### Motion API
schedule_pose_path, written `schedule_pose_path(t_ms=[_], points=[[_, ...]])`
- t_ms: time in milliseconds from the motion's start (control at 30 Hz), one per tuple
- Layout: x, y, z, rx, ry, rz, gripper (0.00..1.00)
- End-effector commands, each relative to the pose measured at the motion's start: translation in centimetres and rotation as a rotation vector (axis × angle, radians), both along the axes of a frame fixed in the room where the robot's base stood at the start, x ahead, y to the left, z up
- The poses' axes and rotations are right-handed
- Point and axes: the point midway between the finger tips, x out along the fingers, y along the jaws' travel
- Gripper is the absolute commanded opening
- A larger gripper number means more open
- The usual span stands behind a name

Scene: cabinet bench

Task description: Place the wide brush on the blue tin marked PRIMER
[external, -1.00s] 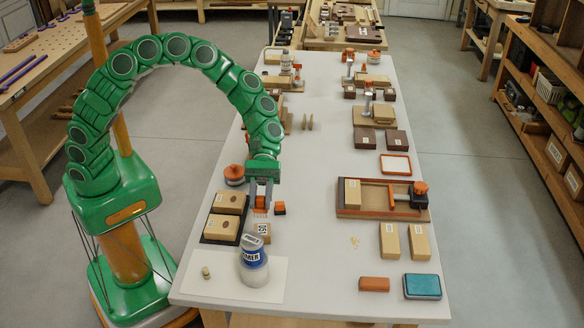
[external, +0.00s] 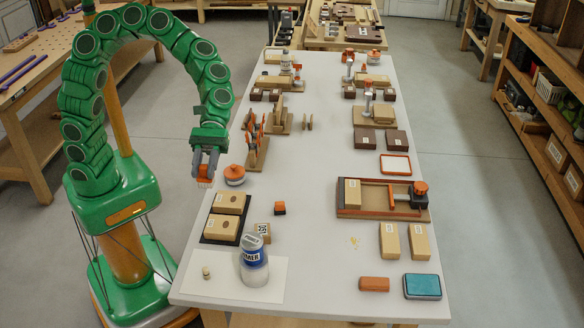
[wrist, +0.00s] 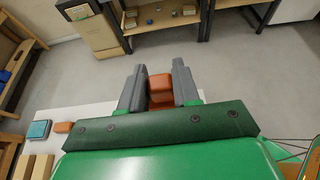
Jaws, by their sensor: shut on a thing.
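My gripper (external: 206,168) is shut on the wide brush (external: 204,182), an orange block with pale bristles pointing down. It hangs in the air at the table's left edge, left of the round orange-lidded pot. In the wrist view the brush's orange body (wrist: 160,87) shows between the two grey fingers, with floor behind it. The PRIMER tin (external: 254,262) stands upright at the table's front left, pale with a blue band whose lettering shows only in part. The gripper is apart from it, farther back and to the left in the picture.
A white sheet (external: 225,283) lies under the tin. Two tan boxes on a dark tray (external: 206,239) and an orange-lidded pot (external: 235,175) stand between gripper and tin. A small dark-orange block (external: 280,208) lies nearby. The table's middle (external: 310,240) is clear.

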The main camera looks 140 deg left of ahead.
Motion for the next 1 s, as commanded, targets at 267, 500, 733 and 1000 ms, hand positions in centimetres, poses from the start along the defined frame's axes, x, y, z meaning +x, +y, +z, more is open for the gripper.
schedule_pose_path(t_ms=[267,500,733,1000], points=[[0.4,-0.3,-0.1,0.004,0.002,-0.003,0.02],[3.3,0.8,-1.4,0.005,0.002,-0.003,0.02],[6.2,1.7,-2.8,0.002,0.003,-0.004,0.02],[9.0,2.9,-5.0,0.002,0.003,-0.002,0.02]])
